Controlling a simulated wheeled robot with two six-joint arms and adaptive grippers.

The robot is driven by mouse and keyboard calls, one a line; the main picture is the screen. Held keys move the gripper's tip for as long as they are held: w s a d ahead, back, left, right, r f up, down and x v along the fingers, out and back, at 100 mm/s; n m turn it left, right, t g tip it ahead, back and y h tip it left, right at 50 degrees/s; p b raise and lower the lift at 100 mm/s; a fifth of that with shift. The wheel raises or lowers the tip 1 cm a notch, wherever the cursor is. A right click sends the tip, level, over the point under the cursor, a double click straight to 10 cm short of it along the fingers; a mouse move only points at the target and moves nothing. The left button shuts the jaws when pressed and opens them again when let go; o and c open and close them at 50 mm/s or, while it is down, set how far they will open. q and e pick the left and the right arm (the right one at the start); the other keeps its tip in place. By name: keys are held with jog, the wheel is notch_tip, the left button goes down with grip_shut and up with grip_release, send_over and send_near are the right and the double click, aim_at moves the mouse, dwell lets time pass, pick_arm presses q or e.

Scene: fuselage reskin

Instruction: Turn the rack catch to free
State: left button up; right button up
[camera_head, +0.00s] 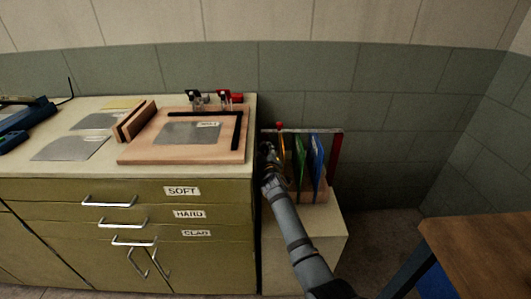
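The rack (302,130) stands on a low pale block right of the bench and holds upright sheets, among them a green one (299,157) and a blue one (317,155). A small orange-red part (280,127) shows at the left end of its top bar; I cannot tell if it is the catch or how it is turned. My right gripper (266,149) is at the rack's left side, close to the bench's right edge. Its fingers are dark and small, so I cannot tell whether they touch anything. My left gripper is out of view.
A brown table (480,245) stands at lower right, with bare floor before the wall.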

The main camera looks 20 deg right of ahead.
jog(key=v, duration=0.7)
jog(key=shift+s, duration=0.25)
